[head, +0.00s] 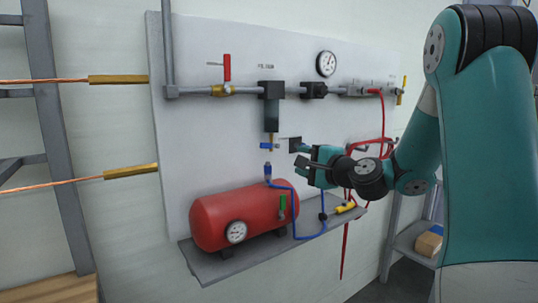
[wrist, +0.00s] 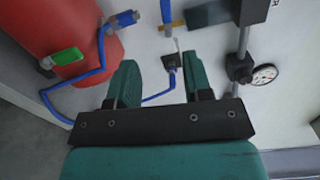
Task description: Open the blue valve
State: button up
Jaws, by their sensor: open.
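The blue valve (head: 270,146) is a small blue handle on a brass body below the dark filter (head: 271,105) on the wall panel. My gripper (head: 298,153) is open and empty, just right of the blue valve in the head view, with a small gap visible between them. In the wrist view, the blue valve handle (wrist: 166,12) is at the top edge, beyond the spread fingers of my gripper (wrist: 163,75). The filter (wrist: 213,15) is to its right there. I see no contact between fingers and handle.
A red tank (head: 235,214) with a gauge and green handle (head: 282,205) sits on the grey shelf (head: 215,268). A blue hose (head: 296,215) with a blue connector (head: 267,171) rises below the valve. A red-handled valve (head: 227,68) is on the pipe above. Red hoses (head: 383,115) hang right.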

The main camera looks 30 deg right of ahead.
aim_at(267, 146)
jog(key=shift+m+h, duration=0.3)
jog(key=shift+m, duration=0.1)
jog(key=w+p, duration=0.2)
jog(key=w, duration=0.3)
jog(key=w+p, duration=0.2)
jog(key=w, duration=0.4)
jog(key=w+p, duration=0.2)
jog(key=w, duration=0.4)
jog(key=shift+w+d+r, duration=0.1)
jog(key=shift+d, duration=0.25)
grip_shut()
